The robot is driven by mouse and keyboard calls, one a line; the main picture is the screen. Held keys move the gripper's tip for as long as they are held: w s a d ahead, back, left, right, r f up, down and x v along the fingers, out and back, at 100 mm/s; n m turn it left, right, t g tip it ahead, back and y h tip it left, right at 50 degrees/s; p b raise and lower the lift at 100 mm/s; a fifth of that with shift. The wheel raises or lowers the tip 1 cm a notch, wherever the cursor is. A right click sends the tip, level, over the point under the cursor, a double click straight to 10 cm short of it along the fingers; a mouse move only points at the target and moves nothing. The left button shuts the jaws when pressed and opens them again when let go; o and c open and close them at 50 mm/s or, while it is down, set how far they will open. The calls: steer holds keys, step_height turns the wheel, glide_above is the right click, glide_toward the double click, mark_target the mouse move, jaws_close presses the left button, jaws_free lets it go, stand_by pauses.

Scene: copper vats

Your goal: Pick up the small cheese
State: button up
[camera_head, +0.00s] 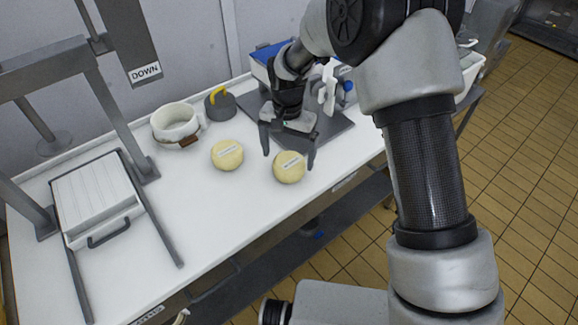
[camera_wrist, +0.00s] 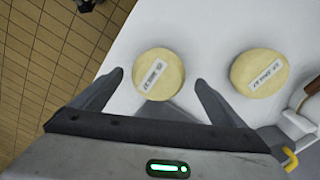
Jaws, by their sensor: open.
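Two round pale-yellow cheeses with white labels lie on the white table. The right cheese (camera_head: 290,168) is by my gripper (camera_head: 289,157); it also shows in the wrist view (camera_wrist: 160,73), framed between my fingertips (camera_wrist: 159,78). The left cheese (camera_head: 227,155) lies apart from the gripper and shows at the right of the wrist view (camera_wrist: 260,73). They look close in size, and the label print is too small to read, so I cannot tell which is the small one. My gripper is open and empty, pointing down; contact with the cheese is not visible.
A white pot (camera_head: 175,124) and a grey weight with a yellow handle (camera_head: 220,104) stand behind the left cheese. A press frame with a ribbed tray (camera_head: 97,196) is at left. A dark grey plate (camera_head: 332,127) lies behind my gripper. The table front is clear.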

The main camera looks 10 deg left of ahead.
mark_target(289, 160)
step_height(289, 160, down, 5)
steer(key=shift+d+r, duration=0.15)
steer(key=shift+w+r, duration=0.1)
steer(key=c, duration=1.4)
